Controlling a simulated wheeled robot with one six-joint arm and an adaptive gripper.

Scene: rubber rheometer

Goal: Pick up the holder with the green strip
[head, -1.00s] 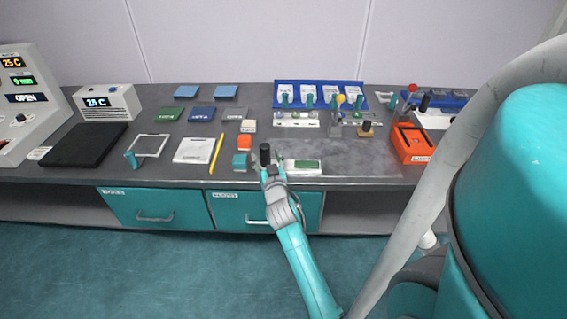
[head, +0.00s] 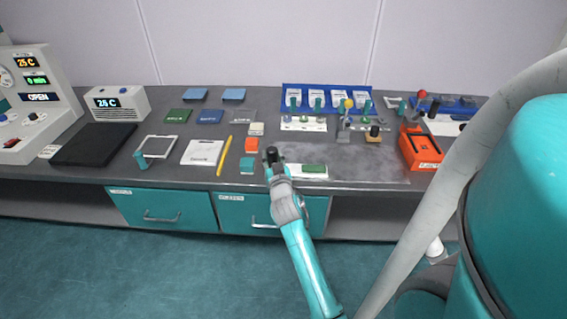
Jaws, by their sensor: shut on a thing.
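The holder with the green strip (head: 313,169) is a small white plate with a green band on top. It lies at or just above the front part of the bench, right of the middle. My gripper (head: 273,160) is at the left end of this holder and is shut on it. A dark upright knob (head: 271,151) stands at the fingertips; I cannot tell whether it belongs to the holder. The fingers are small and partly hidden by the wrist, so the exact contact is unclear.
Orange and teal blocks (head: 247,166) and a yellow stick (head: 224,156) lie close to the left. A blue rack (head: 320,91) with several small items stands behind. An orange box (head: 421,148) is to the right. The grey bench top (head: 372,165) right of the holder is clear.

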